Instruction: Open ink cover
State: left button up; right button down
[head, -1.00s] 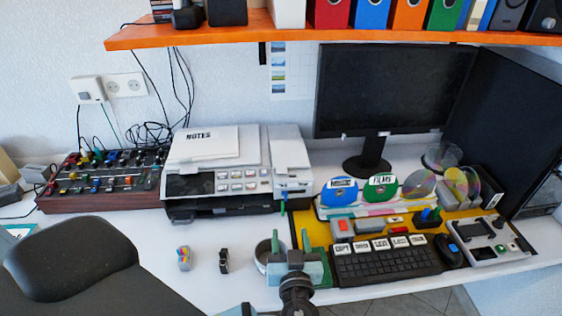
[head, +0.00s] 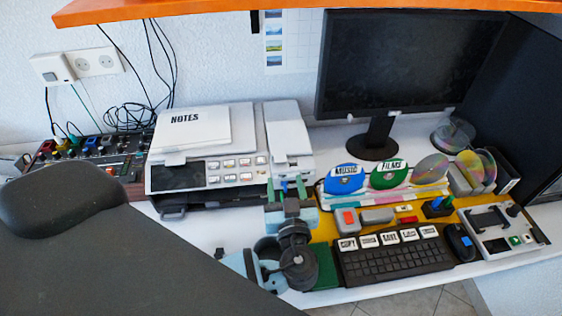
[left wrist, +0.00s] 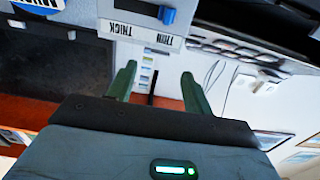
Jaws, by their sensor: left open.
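The printer (head: 205,200) stands at the back of the desk, with a white sheet marked NOTES (head: 187,128) on top. Its raised white right-hand section (head: 288,130), which looks like the ink cover, appears shut. My left gripper (head: 292,188) is at the lower front of that section, fingers pointing toward it. It is open, with nothing between its fingers. In the left wrist view the gripper (left wrist: 158,70) has its two green fingers spread below a grey panel with a blue slider (left wrist: 168,15) and THIN and THICK labels. I cannot tell whether the fingers touch the printer. My right gripper is not in view.
A keyboard (head: 392,255) and a mouse (head: 460,242) lie right of my arm. Discs marked MUSIC (head: 344,178) and FILMS (head: 389,174) stand in a rack below the monitor (head: 410,65). A knob-covered device (head: 115,165) is left of the printer. An orange shelf (head: 200,8) hangs above.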

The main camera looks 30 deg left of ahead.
aim_at(281, 162)
pick_arm(q)
jog(key=p+x, duration=0.1)
jog(key=x, duration=0.6)
jog(key=shift+w+a, duration=0.1)
grip_shut()
